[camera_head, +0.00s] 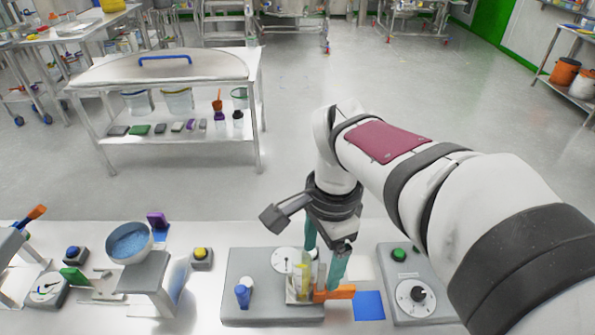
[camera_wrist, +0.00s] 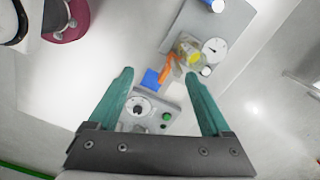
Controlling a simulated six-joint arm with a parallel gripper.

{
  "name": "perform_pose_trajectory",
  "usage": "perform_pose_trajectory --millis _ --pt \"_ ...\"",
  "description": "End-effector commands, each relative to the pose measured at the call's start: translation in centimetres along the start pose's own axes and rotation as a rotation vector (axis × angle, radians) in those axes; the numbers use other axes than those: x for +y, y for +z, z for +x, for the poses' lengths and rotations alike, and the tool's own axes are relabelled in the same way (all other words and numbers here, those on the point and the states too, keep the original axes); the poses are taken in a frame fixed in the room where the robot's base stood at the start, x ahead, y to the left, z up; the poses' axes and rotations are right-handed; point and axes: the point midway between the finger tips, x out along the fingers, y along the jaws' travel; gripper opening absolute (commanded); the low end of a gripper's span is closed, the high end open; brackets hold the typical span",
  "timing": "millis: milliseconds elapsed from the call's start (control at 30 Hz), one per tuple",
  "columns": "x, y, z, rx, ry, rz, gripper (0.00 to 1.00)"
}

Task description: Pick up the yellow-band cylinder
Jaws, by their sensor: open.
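A clear cylinder with yellow on it (camera_head: 302,276) stands on a grey base plate (camera_head: 262,314) at the front middle. In the wrist view the yellow-band cylinder (camera_wrist: 189,49) is above and close to the tip of the right finger, not clearly between the fingers. My gripper (camera_head: 325,260) has teal fingers, spread apart and pointing down; they overlap the cylinder's area in the head view. In the wrist view my gripper (camera_wrist: 159,73) is open with nothing held. The cylinder's lower part is partly hidden by its clear surround. I cannot tell whether a finger touches it.
An orange piece (camera_head: 336,293) and a blue square (camera_head: 369,305) lie right of the cylinder. A control box (camera_head: 412,272) with green button and dial stands right. A blue bowl (camera_head: 130,244) sits on a stand at left.

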Motion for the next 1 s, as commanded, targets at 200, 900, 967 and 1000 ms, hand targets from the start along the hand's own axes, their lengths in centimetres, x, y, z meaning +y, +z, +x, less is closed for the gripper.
perform_pose_trajectory --millis 200,900,967,1000 --pt "-7.2 -0.6 1.7 0.048 0.001 0.295 0.82" --pt "-7.6 -1.3 16.2 0.048 0.000 0.302 0.82" --pt "-7.7 -1.3 16.7 0.048 -0.001 0.302 0.82" --pt "-7.7 -1.3 16.8 0.048 -0.002 0.302 0.82"
